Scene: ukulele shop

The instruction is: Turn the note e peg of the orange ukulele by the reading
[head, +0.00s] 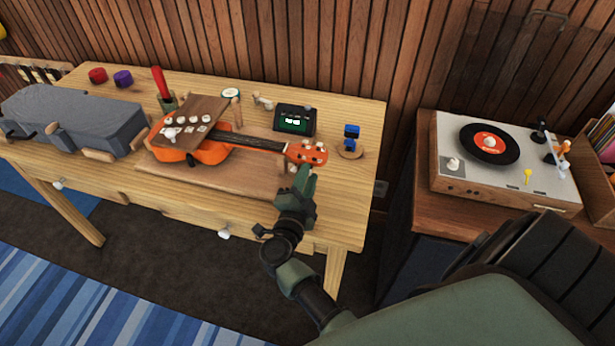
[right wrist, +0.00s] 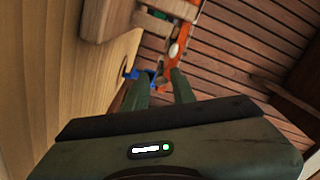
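The orange ukulele (head: 205,152) lies on a wooden cradle on the workbench, its neck pointing right. Its orange headstock (head: 313,153) has several pale pegs; which one is the e peg I cannot tell. A dark tuner (head: 294,120) with a lit green screen stands behind the neck; its reading is too small to make out. My right gripper (head: 305,176) is at the near side of the headstock. In the right wrist view its two fingers (right wrist: 161,82) are apart, with a pale peg (right wrist: 174,49) and the orange headstock just beyond their tips. My left gripper is out of view.
A blue item on a wooden stand (head: 351,141) is right of the headstock. A grey case (head: 75,118) fills the bench's left. A record player (head: 500,160) stands on a separate cabinet at right.

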